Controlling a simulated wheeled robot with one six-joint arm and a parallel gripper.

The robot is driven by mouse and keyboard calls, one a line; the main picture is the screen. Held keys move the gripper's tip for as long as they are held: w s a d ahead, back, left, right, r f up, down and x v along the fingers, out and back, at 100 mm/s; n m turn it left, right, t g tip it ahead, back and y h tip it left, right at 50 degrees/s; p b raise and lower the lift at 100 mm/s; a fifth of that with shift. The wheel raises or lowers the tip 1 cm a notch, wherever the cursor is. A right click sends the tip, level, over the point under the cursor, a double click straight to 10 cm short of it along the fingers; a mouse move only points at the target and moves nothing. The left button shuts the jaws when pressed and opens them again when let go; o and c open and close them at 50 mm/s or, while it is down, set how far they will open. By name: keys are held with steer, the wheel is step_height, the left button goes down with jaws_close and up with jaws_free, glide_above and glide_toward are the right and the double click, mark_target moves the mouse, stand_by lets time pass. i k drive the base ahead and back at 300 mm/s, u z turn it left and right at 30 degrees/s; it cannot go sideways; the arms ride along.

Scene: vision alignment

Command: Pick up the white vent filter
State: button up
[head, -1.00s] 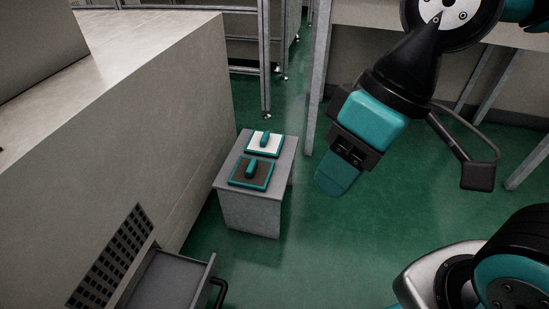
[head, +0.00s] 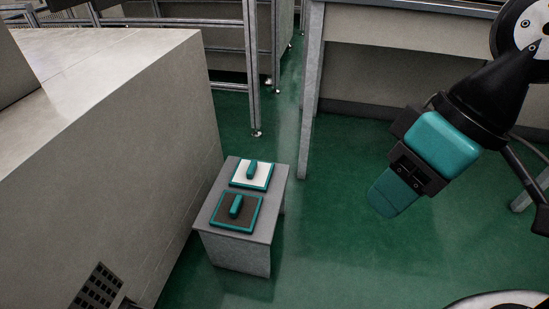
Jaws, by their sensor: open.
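The white vent filter (head: 240,175) is a flat square with a teal frame and a teal handle on top. It lies at the back of a small grey stand (head: 232,251). A dark vent filter (head: 226,212) with the same teal frame and handle lies in front of it on the same stand. My gripper (head: 383,203) is at the right of the head view, apart from the stand and to the right of both filters. It points down and to the left. It is open, with nothing seen in it.
A large grey cabinet (head: 110,150) stands left of the stand, with a dark vent grille (head: 97,286) low on it. A workbench (head: 400,50) with a metal leg (head: 311,90) is behind. Green floor (head: 330,240) is clear between stand and gripper.

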mark_target(252, 174)
steer(key=u, duration=0.3)
steer(key=i, duration=0.85)
steer(key=u, duration=0.7)
